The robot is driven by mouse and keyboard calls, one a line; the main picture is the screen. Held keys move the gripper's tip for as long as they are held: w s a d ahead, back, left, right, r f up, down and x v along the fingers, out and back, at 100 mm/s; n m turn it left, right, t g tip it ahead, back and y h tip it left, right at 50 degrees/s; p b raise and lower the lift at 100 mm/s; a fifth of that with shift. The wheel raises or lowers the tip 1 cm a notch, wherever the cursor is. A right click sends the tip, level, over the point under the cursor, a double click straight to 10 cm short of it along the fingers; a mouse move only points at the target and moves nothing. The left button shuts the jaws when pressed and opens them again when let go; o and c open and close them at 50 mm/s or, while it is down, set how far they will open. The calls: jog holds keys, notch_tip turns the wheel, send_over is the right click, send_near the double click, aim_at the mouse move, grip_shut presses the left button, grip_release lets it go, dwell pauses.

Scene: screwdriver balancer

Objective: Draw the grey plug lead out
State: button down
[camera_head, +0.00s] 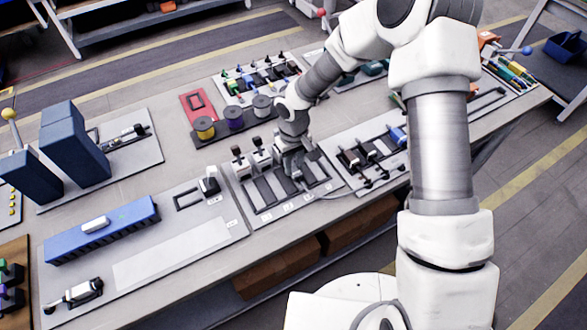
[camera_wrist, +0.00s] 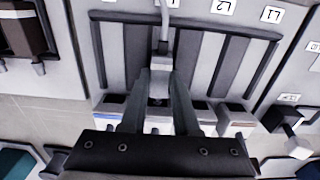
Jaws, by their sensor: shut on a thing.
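The grey plug (camera_wrist: 161,64) is between my fingers in the wrist view. Its thin grey lead (camera_wrist: 164,18) runs up from it, out of the top of the picture. My gripper (camera_wrist: 157,88) is shut on the plug. The plug lies over the slotted holder board (camera_wrist: 104,50), among its grey strips. I cannot tell whether the plug still touches the holder. In the head view my gripper (camera_head: 292,173) is low over the holder board (camera_head: 262,217), and the arm and fingers hide the plug there.
Two upright dark plugs (camera_head: 249,155) stand left of my gripper on the holder. Spools (camera_head: 234,117) stand behind it. A board with several dark tools (camera_head: 365,152) lies close on the right. A blue case (camera_head: 101,229) is at the left. The table's front edge is near.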

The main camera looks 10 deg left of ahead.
jog(key=shift+s+d, duration=0.65)
jog(key=shift+s, duration=0.2)
jog(key=c, duration=0.6)
grip_release()
jog(key=shift+c, duration=0.2)
jog(key=shift+r+p, duration=2.15)
jog(key=shift+r, duration=1.4)
